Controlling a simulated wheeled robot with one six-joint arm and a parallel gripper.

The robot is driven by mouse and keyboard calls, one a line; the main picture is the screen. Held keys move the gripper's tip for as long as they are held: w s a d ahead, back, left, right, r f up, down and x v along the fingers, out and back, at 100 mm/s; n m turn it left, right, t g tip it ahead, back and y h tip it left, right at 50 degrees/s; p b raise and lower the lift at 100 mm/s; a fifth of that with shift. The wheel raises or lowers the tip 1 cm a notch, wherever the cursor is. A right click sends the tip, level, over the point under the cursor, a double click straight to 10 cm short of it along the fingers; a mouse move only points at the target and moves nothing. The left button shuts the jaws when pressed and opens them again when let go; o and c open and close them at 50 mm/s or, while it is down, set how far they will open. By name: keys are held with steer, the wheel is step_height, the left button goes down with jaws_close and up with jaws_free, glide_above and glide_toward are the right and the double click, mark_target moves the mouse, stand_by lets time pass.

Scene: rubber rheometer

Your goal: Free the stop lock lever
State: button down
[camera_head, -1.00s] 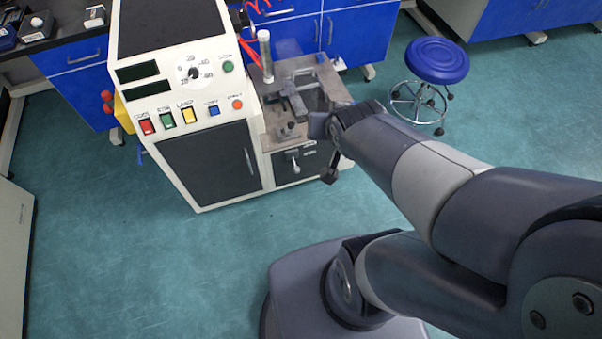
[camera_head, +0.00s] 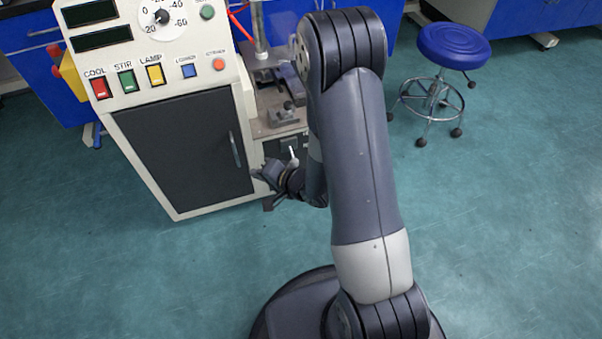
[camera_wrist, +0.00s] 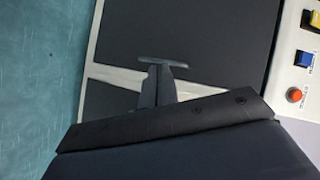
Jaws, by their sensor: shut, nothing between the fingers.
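The stop lock lever is most likely the small pale metal lever (camera_head: 292,155) on the dark front panel below the machine's side platform. It shows in the head view just above and right of my gripper (camera_head: 258,173), partly hidden by my arm. My gripper is in front of the machine, near the right edge of the black door. In the wrist view my gripper (camera_wrist: 158,72) has its fingers together, with nothing seen between them. The fingertips overlap the view of the door handle (camera_wrist: 163,62); I cannot tell whether they touch. The lever does not show in the wrist view.
The black door (camera_head: 180,150) with its handle (camera_head: 234,149) is left of my gripper. Above are the control panel buttons (camera_head: 155,75) and the metal platform (camera_head: 265,125) with its fixture. A blue stool (camera_head: 453,46) stands right. The floor in front is clear.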

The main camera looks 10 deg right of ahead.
steer(key=s+a+f+m+y+b, duration=0.2)
steer(key=f+b, duration=0.2)
steer(key=f, duration=0.4)
steer(key=s+a+f+m+g+y+b, duration=0.1)
steer(key=s+a+f+y+b, duration=0.1)
steer(key=f, duration=0.6)
steer(key=shift+s+a+m+y+b, duration=0.35)
steer(key=shift+s+a+b, duration=0.4)
steer(key=shift+b, duration=0.45)
steer(key=shift+w+f, duration=0.1)
steer(key=shift+w, duration=0.05)
